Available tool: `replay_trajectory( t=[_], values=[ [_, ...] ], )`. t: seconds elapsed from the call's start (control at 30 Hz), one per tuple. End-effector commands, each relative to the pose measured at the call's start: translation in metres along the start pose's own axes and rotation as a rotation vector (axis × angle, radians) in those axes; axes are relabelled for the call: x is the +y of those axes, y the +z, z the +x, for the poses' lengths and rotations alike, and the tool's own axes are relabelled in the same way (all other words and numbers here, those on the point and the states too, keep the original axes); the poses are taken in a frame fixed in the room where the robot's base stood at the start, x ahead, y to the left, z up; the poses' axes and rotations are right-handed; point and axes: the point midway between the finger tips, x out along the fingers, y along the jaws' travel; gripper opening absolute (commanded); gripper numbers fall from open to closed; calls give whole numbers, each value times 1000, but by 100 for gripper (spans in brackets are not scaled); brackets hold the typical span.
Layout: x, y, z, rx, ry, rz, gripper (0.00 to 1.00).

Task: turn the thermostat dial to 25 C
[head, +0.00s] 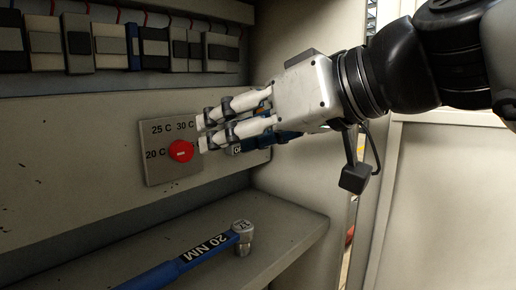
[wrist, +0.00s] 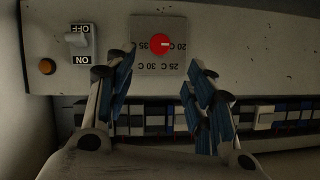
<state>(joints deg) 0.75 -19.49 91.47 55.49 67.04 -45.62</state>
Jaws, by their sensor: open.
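The thermostat dial (head: 181,151) is a round red knob on a grey plate (head: 160,174) with temperature labels. It also shows in the wrist view (wrist: 160,44), where the picture is upside down. Its short white mark points toward the 20 C label; 25 C and 30 C stand above it in the head view. My gripper (head: 202,134) is open and empty, its fingers reaching in from the right, near the dial. In the wrist view the fingertips (wrist: 160,66) are spread to either side of the dial, and I see no contact. The 35 C label is hidden in the head view.
An ON/OFF switch (wrist: 78,43) and an orange button (wrist: 47,66) are on the same panel. A row of breakers (head: 80,52) runs above. A blue torque wrench (head: 190,259) marked 20 NM lies on the shelf (head: 285,232) below. The panel's left part is clear.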

Motion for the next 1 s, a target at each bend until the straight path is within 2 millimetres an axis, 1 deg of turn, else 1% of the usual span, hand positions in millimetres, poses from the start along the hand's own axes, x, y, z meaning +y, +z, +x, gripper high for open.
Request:
replay_trajectory(
  t=[0.03, 0.3, 0.4, 0.5, 0.6, 0.7, 0.97, 1.0],
  values=[
    [-2, 1, 13, -3, -8, 0, 50],
    [-1, 1, 71, -3, -4, 2, 50],
    [-1, 1, 88, -3, -3, 0, 50],
    [0, 0, 101, -1, -1, 1, 50],
    [0, 0, 109, -1, -1, 2, 50],
    [0, 0, 113, 0, 1, 1, 50],
    [0, 0, 114, 1, 1, 1, 50],
    [0, 0, 114, 1, 1, 1, 48]
  ],
)
